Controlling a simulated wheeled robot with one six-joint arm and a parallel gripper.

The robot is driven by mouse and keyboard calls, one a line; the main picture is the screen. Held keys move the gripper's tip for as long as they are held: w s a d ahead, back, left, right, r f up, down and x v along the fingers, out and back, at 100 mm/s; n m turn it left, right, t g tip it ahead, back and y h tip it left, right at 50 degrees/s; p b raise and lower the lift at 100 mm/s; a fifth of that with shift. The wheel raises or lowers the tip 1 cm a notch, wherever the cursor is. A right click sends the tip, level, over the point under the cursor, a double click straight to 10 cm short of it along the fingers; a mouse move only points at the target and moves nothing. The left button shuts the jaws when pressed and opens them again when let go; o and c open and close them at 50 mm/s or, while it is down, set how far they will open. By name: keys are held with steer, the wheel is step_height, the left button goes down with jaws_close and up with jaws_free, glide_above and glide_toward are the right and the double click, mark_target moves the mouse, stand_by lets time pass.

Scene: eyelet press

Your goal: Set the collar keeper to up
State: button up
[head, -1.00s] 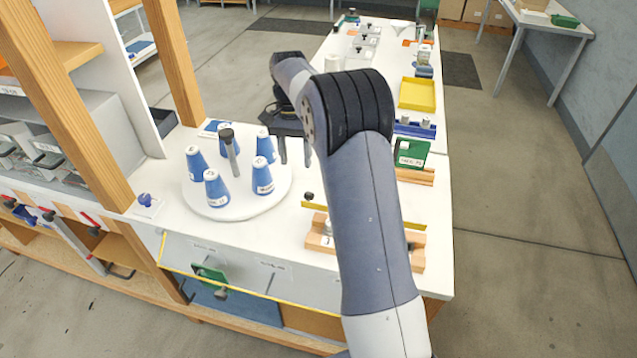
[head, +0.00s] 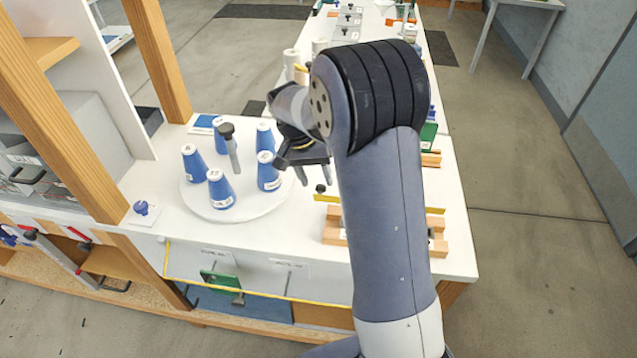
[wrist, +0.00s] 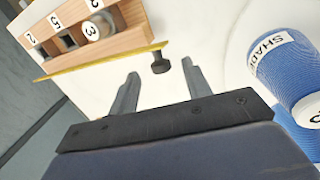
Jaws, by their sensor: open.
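No part carries a readable collar keeper label, so I cannot tell for certain which one it is. A small dark knob (head: 320,188) stands on the white worktop beside a yellow strip. In the wrist view the knob (wrist: 160,63) shows just beyond and between my fingertips, apart from them. My gripper (head: 316,179) is open and empty, pointing down above the bench between the turntable and the wooden block. Both fingers of the gripper (wrist: 160,72) show in the wrist view. My arm hides part of the bench behind it.
A white turntable (head: 197,205) with several blue cones (head: 220,190) and a dark-topped post (head: 230,150) stands left of my gripper. A green piece (head: 220,283) sits at the front panel.

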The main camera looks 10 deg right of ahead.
mark_target(319, 187)
steer(key=shift+x, duration=1.55)
steer(key=c, duration=1)
steer(key=shift+w+d+r+g+p, duration=0.15)
steer(key=shift+g+p, duration=0.35)
steer(key=shift+p, duration=0.6)
steer(key=shift+w+f+g+y+p, duration=0.4)
steer(key=shift+g+y+p, duration=0.2)
steer(key=shift+g+p, duration=0.4)
steer(key=shift+n, duration=0.3)
steer(key=o, duration=1)
steer(key=shift+s, duration=0.1)
